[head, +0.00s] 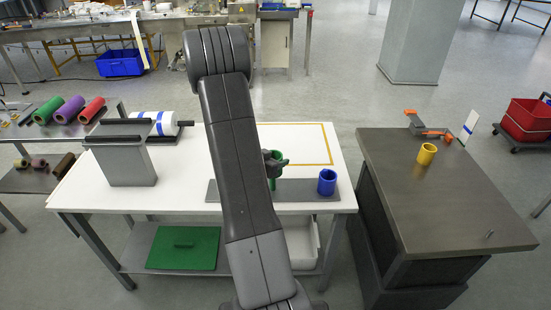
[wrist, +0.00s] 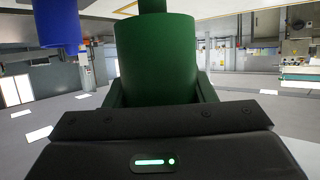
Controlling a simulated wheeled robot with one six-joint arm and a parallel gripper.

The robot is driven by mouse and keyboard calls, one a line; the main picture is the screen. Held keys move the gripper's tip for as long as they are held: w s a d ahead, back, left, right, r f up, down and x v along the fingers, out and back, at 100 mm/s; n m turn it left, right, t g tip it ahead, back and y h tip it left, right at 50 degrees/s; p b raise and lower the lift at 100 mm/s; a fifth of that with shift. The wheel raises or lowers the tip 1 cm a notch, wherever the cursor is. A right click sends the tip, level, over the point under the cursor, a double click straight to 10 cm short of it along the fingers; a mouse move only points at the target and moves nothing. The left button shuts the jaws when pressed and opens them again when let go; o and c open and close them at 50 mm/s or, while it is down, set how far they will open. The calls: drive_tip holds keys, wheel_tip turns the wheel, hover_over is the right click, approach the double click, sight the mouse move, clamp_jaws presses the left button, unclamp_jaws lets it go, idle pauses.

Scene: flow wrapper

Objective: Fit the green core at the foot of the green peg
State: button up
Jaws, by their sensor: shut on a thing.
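The green core (wrist: 157,62) fills the middle of the wrist view, with my gripper (wrist: 160,105) shut on it. In the head view my gripper (head: 275,160) is above the grey base plate (head: 300,196), left of the blue core. The narrow green peg (head: 273,184) shows between my gripper and the plate. In the wrist view the peg (wrist: 152,5) lines up with the core's far end. The core is held above the plate, clear of the peg's foot. How far the peg reaches inside the core is hidden.
The blue core (head: 327,182) stands on the plate to the right and shows in the wrist view (wrist: 57,22). A roll holder (head: 125,160) with a white roll stands left on the white table. A yellow core (head: 426,154) is on the dark table. Free white tabletop lies behind the plate.

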drive_tip(key=shift+f+b, duration=1.35)
drive_tip(key=shift+f, duration=0.65)
drive_tip(key=o, duration=1)
drive_tip(key=v, duration=1.3)
drive_tip(key=shift+s+a+r, duration=0.2)
drive_tip(key=shift+s, duration=0.05)
